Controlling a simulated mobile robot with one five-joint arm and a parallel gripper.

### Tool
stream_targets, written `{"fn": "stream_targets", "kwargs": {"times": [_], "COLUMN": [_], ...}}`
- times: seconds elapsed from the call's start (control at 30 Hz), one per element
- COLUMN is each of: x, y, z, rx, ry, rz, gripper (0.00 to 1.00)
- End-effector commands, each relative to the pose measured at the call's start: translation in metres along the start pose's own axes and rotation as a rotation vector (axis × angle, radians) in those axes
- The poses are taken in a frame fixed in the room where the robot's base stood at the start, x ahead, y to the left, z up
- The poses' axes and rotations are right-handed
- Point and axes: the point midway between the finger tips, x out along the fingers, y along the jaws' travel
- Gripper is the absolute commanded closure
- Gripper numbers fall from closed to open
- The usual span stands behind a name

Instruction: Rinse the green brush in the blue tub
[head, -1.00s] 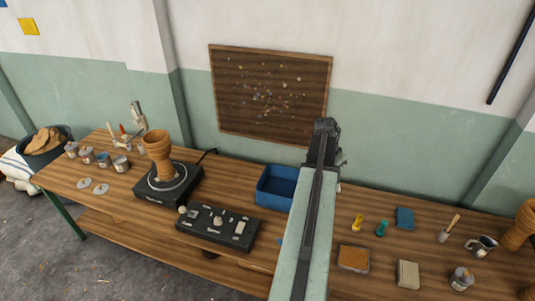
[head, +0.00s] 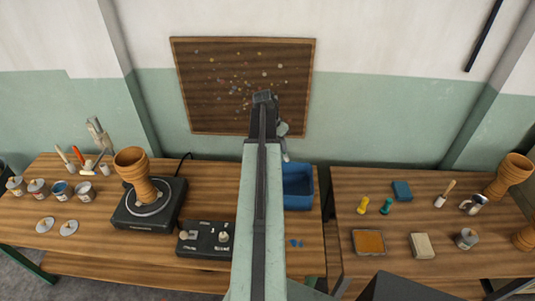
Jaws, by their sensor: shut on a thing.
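The blue tub (head: 301,187) stands on the wooden bench, just right of my raised arm, which covers its left part. My gripper (head: 286,156) shows only in small part past the arm's right edge, over the tub's back-left side in the picture. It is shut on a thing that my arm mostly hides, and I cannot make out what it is. No green brush can be clearly seen. A small teal-green piece (head: 386,206) stands on the right table beside a yellow one (head: 363,205).
Left of my arm are a black control box (head: 205,240) and a wheel bearing a wooden goblet drum (head: 133,165). Small blue pieces (head: 296,243) lie in front of the tub. A gap separates the benches. The right table holds a sponge-like block (head: 369,242), jars and drums.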

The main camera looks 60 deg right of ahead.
Motion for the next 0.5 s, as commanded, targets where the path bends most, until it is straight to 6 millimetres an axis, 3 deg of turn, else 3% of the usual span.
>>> {"fn": "stream_targets", "kwargs": {"times": [0.17, 0.3, 0.5], "x": [0.009, 0.028, 0.038], "y": [-0.004, -0.012, -0.021], "z": [0.007, 0.023, 0.033], "rx": [0.083, 0.378, 0.749], "ry": [0.010, 0.062, 0.169], "rz": [-0.008, -0.024, -0.016], "gripper": [1.00, 1.00, 1.00]}}
